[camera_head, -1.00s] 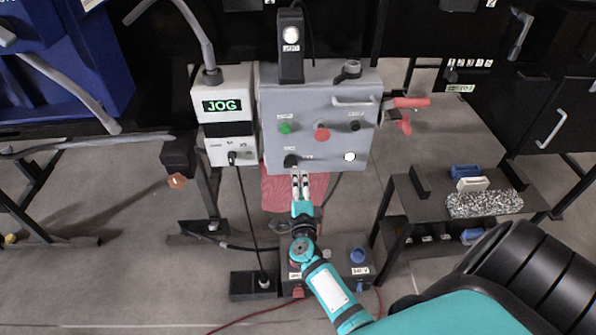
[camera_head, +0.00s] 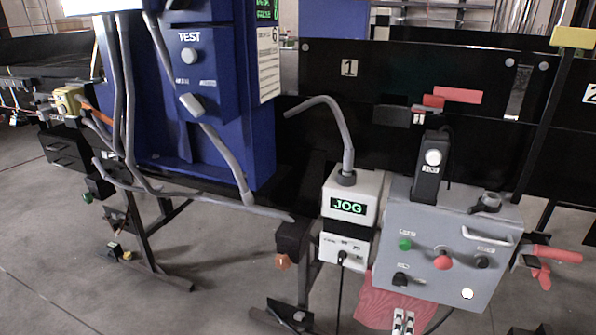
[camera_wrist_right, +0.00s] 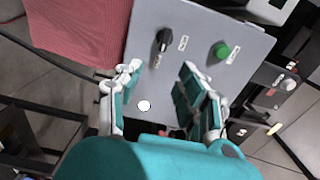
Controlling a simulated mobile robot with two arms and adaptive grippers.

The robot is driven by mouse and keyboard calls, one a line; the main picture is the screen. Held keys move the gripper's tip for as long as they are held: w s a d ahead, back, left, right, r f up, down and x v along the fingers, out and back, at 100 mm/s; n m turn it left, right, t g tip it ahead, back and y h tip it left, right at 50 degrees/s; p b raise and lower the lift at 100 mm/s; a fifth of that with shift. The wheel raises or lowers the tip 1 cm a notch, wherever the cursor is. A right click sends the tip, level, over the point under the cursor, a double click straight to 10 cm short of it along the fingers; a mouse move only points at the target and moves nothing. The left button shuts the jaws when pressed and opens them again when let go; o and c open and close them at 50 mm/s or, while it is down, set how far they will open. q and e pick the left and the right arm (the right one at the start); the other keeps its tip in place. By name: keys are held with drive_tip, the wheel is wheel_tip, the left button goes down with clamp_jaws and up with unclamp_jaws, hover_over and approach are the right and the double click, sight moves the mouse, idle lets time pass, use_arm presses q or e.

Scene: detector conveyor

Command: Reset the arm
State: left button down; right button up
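The box face (camera_wrist_right: 195,35) lies beyond the fingers, with a black knob (camera_wrist_right: 163,42), a green button (camera_wrist_right: 221,50) and a white round light (camera_wrist_right: 144,106). My left gripper is in neither view.
A white unit with a green JOG display (camera_head: 348,207) stands left of the box. A blue detector machine (camera_head: 225,90) with grey hoses is farther left. A red cloth (camera_head: 385,305) hangs under the box. A red-handled tool (camera_head: 545,262) is at its right side. Open floor lies lower left.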

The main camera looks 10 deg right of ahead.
drive_tip(key=s+a+f+n+g+y+p, duration=0.1)
drive_tip(key=s+a+f+n+y, duration=0.3)
drive_tip(key=f, duration=0.3)
drive_tip(key=s+a+f+n+g+y, duration=0.1)
drive_tip(key=a+f+n+y, duration=0.1)
drive_tip(key=a+f+n, duration=0.4)
drive_tip(key=s+a+f+n+g+y+p, duration=0.1)
drive_tip(key=s+f+n+y, duration=0.2)
drive_tip(key=f, duration=0.5)
drive_tip(key=s+a+f+n+g+y, duration=0.1)
drive_tip(key=s+a+f+n+g, duration=0.2)
drive_tip(key=s+f+n+g, duration=0.75)
drive_tip(key=s+d+f+n, duration=0.1)
drive_tip(key=s+f, duration=0.3)
drive_tip(key=s, duration=0.7)
drive_tip(key=s+d+f+n+p, duration=0.1)
drive_tip(key=s+d+f+n, duration=0.1)
drive_tip(key=s, duration=1)
drive_tip(key=shift+s+d+f+g+h, duration=0.15)
drive_tip(key=shift+d+f+g+h, duration=0.3)
drive_tip(key=shift+d+f, duration=0.45)
